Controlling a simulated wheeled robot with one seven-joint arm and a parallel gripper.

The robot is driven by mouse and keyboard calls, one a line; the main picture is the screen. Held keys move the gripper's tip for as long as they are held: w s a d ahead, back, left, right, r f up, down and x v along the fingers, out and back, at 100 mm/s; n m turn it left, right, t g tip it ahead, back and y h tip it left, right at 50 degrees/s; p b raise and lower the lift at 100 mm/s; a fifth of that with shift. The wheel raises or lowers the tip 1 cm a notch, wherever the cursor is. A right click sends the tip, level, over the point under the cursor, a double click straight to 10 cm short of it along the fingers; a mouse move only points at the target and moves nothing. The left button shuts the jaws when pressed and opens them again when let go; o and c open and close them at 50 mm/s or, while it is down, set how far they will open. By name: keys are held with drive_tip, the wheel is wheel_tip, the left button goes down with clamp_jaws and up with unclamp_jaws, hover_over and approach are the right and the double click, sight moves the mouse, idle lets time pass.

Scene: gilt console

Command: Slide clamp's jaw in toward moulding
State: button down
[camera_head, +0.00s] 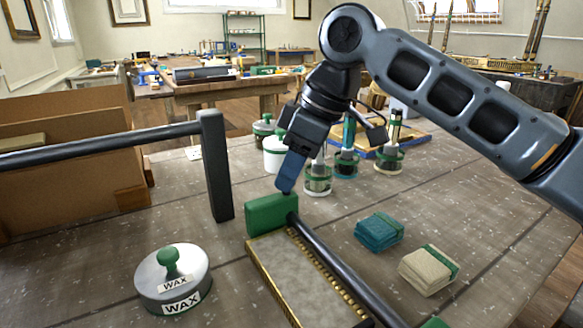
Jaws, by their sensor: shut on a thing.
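A bar clamp lies over the gilt moulding (261,278) at the front middle. Its green jaw (268,214) sits at the far end of a dark bar (340,265), by the moulding's far end. Whether the jaw touches the moulding is unclear from this angle. My gripper (290,188) comes down from above with its blue-grey fingers at the jaw's top right, shut on the jaw. The fingers' far side is hidden. Another green part (434,323) shows at the bottom edge, mostly cut off.
A wax tin (173,282) stands left of the moulding. A dark post with a rail (217,165) stands behind it. Teal cloths (379,232) and cream cloths (429,269) lie to the right. Several brush jars (346,163) stand behind my gripper. The right tabletop is mostly clear.

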drive_tip(key=shift+s+d+p, duration=0.4)
drive_tip(key=shift+s+p, duration=0.15)
drive_tip(key=shift+p, duration=0.25)
drive_tip(key=c, duration=0.8)
unclamp_jaws()
drive_tip(key=v, duration=0.7)
drive_tip(key=shift+r, duration=0.4)
drive_tip(key=shift+d, duration=0.1)
